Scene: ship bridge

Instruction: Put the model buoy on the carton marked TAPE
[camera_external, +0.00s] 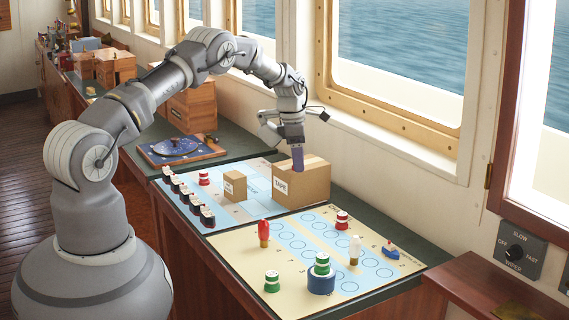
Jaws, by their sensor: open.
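The carton marked TAPE (312,187) is a brown box at the back of the blue-and-white chart, by the window. My gripper (292,128) is above the carton, with its fingers spread wide. A slim purple upright thing (298,158) is directly below the gripper, its lower end at the carton's top. I cannot tell for certain whether it is the model buoy or touches the gripper. Other buoy-like pieces are a red one (264,232) and a white one (355,251), standing on the cream chart.
A smaller carton (235,186) stands left of the TAPE carton. A row of dark pieces (188,198) lines the chart's left edge. Striped stacks (272,281), a blue drum (321,284) and a small blue boat (391,250) stand on the cream chart. The window wall is close behind.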

